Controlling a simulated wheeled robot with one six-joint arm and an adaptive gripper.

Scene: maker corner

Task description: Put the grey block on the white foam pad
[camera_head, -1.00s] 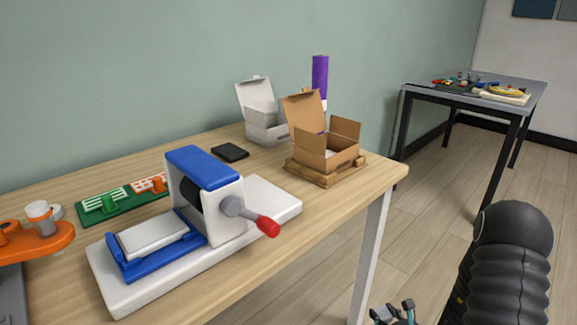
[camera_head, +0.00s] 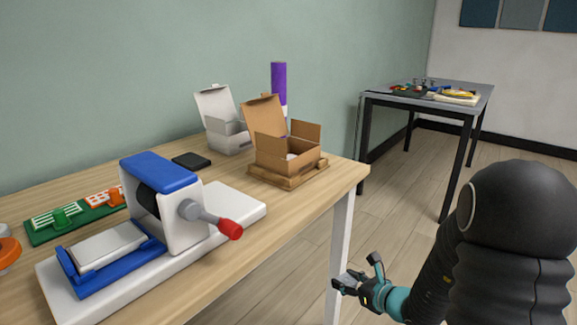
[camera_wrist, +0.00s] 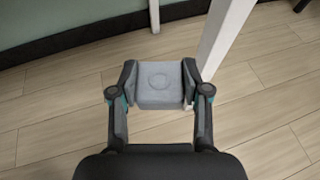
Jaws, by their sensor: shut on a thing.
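The grey block (camera_wrist: 160,84) is held between the two fingers of my gripper (camera_wrist: 159,88) in the wrist view. It has a round mark on its top and hangs above the wooden floor. In the head view my gripper (camera_head: 358,277) is beside the near table's white leg, below the tabletop; the block is too small there to make out well. On the far table a flat whitish piece (camera_head: 462,101) lies at the front right with something yellow on it; I cannot tell if it is the white foam pad.
The near wooden table (camera_head: 262,228) carries a blue-and-white press (camera_head: 160,205) with a red-tipped handle, a cardboard box (camera_head: 285,150) on a small pallet and a white box (camera_head: 225,135). The far grey table (camera_head: 385,93) holds several small items. The floor between them is clear.

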